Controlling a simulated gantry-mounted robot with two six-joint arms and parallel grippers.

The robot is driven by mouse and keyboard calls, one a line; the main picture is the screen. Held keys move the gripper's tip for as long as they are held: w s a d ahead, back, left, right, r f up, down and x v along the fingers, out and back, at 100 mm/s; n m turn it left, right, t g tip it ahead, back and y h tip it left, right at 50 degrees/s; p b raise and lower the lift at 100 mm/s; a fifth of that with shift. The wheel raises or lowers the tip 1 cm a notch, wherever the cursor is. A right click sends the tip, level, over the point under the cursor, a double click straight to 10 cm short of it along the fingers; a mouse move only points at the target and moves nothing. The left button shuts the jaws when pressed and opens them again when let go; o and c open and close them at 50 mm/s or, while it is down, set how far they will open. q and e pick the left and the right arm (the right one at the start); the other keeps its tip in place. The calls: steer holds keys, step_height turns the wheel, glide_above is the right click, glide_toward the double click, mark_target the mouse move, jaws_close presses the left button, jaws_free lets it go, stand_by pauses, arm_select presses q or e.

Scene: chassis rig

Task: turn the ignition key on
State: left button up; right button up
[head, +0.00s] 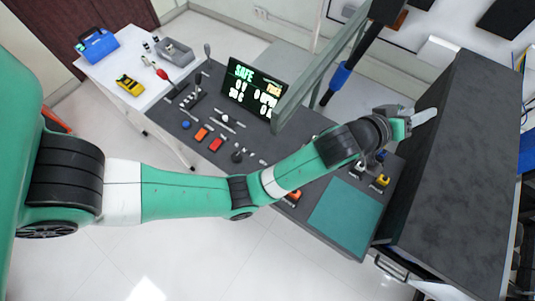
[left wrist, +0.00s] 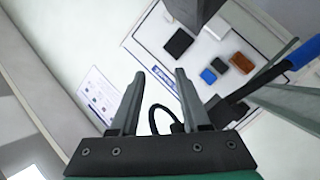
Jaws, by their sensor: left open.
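The dark control panel (head: 262,142) bears switches, buttons and levers; they are too small for me to tell which one is the ignition key. My left arm reaches across the panel and hides part of it. My left gripper (head: 418,117) is at the panel's right end, beside the tall dark cabinet. In the left wrist view, the two fingers of my left gripper (left wrist: 158,84) are apart with nothing between them. My right gripper is in neither view.
A lit screen (head: 254,88) reading SAFE stands at the panel's back. A green frame post (head: 318,66) and a black rod with a blue band (head: 341,76) rise near my forearm. The dark cabinet (head: 455,150) blocks the right. A teal mat (head: 345,216) lies clear in front.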

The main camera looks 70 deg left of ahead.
arm_select(q)
steer(key=s+a+f+n+g+p, duration=0.1)
steer(key=s+a+f+g+p, duration=0.1)
steer(key=s+f+g+p, duration=0.45)
steer(key=s+a+f+n+g+p, duration=0.1)
steer(key=s+f+p, duration=0.2)
steer(key=f+p, duration=0.5)
steer(key=s+a+f+g+y+p, duration=0.1)
steer(key=s+f+g+p, duration=0.2)
steer(key=s, duration=0.5)
steer(key=s+a+f+g+p, duration=0.1)
steer(key=s+f+p, duration=0.1)
steer(key=s+p, duration=0.45)
steer(key=s+a+f+g+y+p, duration=0.1)
steer(key=s+f+g+p, duration=0.2)
steer(key=s, duration=0.7)
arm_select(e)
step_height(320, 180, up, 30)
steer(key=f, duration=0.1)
arm_select(q)
steer(key=b+x, duration=0.3)
steer(key=b, duration=0.1)
steer(key=b+x, duration=0.8)
steer(key=shift+w+d+f+b, duration=0.1)
steer(key=shift+d+f+b, duration=0.1)
steer(key=shift+d+b, duration=0.15)
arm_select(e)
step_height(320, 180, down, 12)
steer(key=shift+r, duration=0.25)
